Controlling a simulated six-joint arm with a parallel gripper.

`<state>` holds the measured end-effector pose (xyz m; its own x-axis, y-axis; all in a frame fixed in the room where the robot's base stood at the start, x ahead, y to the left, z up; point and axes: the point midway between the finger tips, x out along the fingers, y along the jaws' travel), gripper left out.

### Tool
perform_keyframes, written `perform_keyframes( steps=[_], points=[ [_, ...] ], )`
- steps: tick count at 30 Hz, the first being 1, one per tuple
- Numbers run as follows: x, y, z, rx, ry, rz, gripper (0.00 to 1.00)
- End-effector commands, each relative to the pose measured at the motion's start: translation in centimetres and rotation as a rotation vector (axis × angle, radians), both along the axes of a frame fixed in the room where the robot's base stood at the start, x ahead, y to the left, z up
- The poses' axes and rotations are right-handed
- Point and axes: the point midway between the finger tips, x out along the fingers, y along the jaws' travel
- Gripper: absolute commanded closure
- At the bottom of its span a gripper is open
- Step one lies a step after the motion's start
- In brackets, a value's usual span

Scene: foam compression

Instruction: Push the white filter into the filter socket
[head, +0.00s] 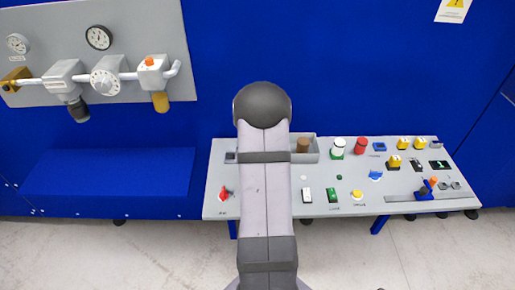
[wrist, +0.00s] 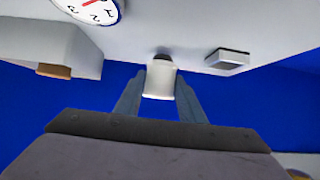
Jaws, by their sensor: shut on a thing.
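The white filter (wrist: 160,80) is a small pale cylinder in the middle of the wrist view. My gripper (wrist: 158,92) has its two grey-blue fingers on either side of it and is shut on it. The filter's far end meets or overlaps a small dark round spot (wrist: 163,50) on the pale surface beyond. I cannot tell whether this spot is the filter socket, or whether the filter is inside it. In the head view my own arm hides the gripper and the filter.
A dial with a red hand (wrist: 92,5) and a grey block (wrist: 228,60) flank the filter. A pale box (wrist: 45,42) juts out at left. In the head view, the grey table (head: 330,206) carries several buttons and switches. A gauge panel (head: 130,20) hangs at upper left.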

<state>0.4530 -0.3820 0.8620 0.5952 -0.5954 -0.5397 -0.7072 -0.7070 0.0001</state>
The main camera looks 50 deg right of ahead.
Motion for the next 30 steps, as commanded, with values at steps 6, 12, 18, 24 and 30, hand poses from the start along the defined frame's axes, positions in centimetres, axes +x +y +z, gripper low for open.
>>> perform_keyframes(
  steps=[6, 12, 18, 24, 30],
  points=[
    [0.0, 0.0, 1.2, -0.001, -0.001, 0.000, 0.91],
    [0.0, 0.0, 2.1, 0.000, 0.000, 0.000, 0.91],
    [0.0, 0.0, 2.9, 0.000, 0.000, 0.000, 0.91],
    [0.0, 0.0, 3.1, 0.000, 0.000, 0.000, 0.91],
    [0.0, 0.0, 3.0, 0.000, 0.000, 0.000, 0.91]
  ],
)
